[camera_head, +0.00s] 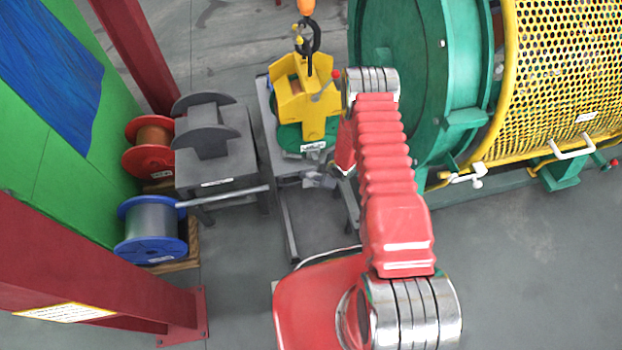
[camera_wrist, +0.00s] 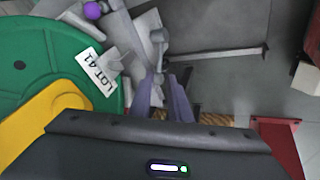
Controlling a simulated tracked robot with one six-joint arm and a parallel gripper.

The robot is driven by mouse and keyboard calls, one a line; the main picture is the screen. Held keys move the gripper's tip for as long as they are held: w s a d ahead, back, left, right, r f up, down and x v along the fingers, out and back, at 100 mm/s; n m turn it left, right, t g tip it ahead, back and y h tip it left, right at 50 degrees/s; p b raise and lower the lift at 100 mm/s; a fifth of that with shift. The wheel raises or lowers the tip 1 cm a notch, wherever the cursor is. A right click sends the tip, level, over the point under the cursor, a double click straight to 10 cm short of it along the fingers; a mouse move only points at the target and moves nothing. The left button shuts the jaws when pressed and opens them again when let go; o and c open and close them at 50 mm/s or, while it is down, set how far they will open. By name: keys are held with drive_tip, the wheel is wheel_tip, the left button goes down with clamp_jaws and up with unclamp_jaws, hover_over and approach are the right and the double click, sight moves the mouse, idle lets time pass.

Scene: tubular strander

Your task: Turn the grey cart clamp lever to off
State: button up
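Grey clamp parts (camera_head: 318,179) show at the cart's near side. In the wrist view, the light grey clamp lever (camera_wrist: 157,45) rises beside the disc, ahead of my fingers; its lower end is hard to separate from them. My gripper (camera_wrist: 168,78) points at it, its two purplish-grey fingers apart with a narrow gap. Whether they touch the lever is unclear. In the head view my arm partly hides this area.
A dark grey stand (camera_head: 215,165) with a bar (camera_head: 225,196) is left of the cart. Red (camera_head: 150,148) and blue (camera_head: 151,230) spools stand beyond it. The green and yellow strander (camera_head: 560,70) is at right. Floor at the lower right is clear.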

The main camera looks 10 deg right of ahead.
sight(309, 179)
drive_tip(key=shift+x, duration=6.85)
drive_tip(key=shift+c, duration=0.5)
clamp_jaws()
